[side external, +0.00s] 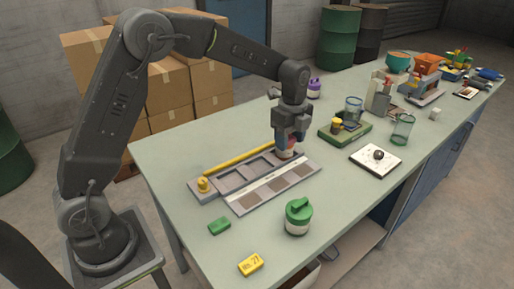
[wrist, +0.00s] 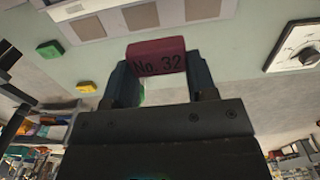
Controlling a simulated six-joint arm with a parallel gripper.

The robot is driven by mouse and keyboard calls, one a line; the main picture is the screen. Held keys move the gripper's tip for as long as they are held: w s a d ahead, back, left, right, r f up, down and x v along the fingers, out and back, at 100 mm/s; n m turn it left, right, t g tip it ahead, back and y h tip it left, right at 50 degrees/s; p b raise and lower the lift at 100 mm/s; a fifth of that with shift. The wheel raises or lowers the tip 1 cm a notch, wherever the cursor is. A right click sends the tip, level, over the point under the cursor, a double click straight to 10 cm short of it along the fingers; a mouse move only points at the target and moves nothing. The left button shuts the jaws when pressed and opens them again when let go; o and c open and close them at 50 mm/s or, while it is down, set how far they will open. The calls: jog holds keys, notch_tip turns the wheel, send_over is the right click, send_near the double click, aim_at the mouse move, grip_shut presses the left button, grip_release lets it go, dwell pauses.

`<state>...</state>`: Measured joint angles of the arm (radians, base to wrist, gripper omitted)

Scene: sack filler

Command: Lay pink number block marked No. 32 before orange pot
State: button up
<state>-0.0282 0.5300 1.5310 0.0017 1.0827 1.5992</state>
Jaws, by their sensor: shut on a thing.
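The pink block marked No. 32 (wrist: 157,57) is between the fingers of my gripper (wrist: 160,80) in the wrist view, its dark lettering facing the camera. My gripper (side external: 288,139) is shut on it. In the side view the gripper is low over the right end of the grey slotted tray (side external: 229,190), and only a small reddish patch shows under the fingers. A pale shape lies just below that patch; I cannot tell what it is. An orange container (side external: 428,62) stands at the far end of the table; I cannot tell whether it is the orange pot.
A green-lidded pot (side external: 298,217), a green block (side external: 219,226) and a yellow block marked 27 (side external: 250,264) stand near the front. A purple pot (side external: 314,88) is behind. A white board with a dark knob (side external: 365,165), a green tray (side external: 336,136) and glass jars are at right.

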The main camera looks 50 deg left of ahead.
send_over(305, 173)
jog(key=f, duration=0.2)
jog(key=shift+w+f, duration=0.2)
jog(key=shift+f, duration=4)
jog(key=shift+s+f, duration=0.1)
jog(key=shift+f, duration=0.8)
jog(key=o, duration=1)
jog(key=shift+o, duration=0.3)
jog(key=shift+o, duration=1.3)
